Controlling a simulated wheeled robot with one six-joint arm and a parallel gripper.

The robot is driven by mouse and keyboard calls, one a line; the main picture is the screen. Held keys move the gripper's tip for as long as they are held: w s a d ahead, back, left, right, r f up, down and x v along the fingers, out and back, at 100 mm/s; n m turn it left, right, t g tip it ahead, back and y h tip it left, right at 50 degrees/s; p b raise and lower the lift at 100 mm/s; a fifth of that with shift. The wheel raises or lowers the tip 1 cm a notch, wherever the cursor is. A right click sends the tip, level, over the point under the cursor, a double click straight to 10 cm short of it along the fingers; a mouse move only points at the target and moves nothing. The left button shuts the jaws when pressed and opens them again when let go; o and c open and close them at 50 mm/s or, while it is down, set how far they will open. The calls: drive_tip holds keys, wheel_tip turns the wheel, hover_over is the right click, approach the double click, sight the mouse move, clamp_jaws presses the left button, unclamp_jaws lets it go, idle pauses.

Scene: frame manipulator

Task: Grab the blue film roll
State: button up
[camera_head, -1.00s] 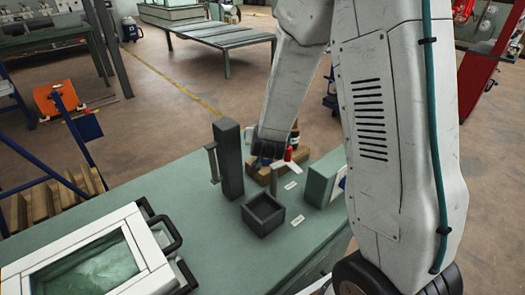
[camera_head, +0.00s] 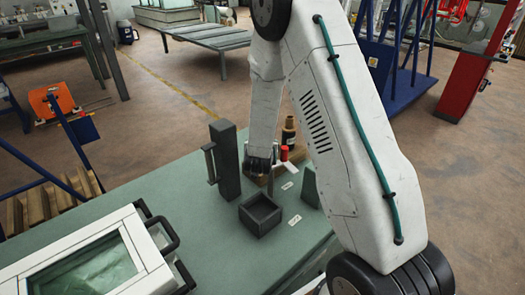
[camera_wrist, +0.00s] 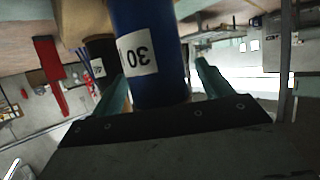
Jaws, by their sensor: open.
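The blue film roll (camera_wrist: 150,45) is large in the wrist view, with a white label reading 30 that appears upside down. It stands between the two teal fingers of my gripper (camera_wrist: 162,70), which are apart on either side of it. A gap shows at the right finger; whether the left finger touches the roll I cannot tell. In the head view my gripper (camera_head: 260,164) is low at the far edge of the green table, and the blue roll is hidden there by the gripper.
A red roll (camera_head: 284,154) and a dark bottle (camera_head: 289,132) stand close to the right. A dark square post (camera_head: 226,160) with a handle is close to the left. An open dark box (camera_head: 261,216) lies nearer, and a white glass-topped case (camera_head: 45,262) is at the front left.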

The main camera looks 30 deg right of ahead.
drive_tip(key=shift+w+d+f, duration=0.15)
drive_tip(key=shift+w+d, duration=0.05)
drive_tip(key=shift+w, duration=0.05)
drive_tip(key=c, duration=1.3)
drive_tip(key=shift+o, duration=0.2)
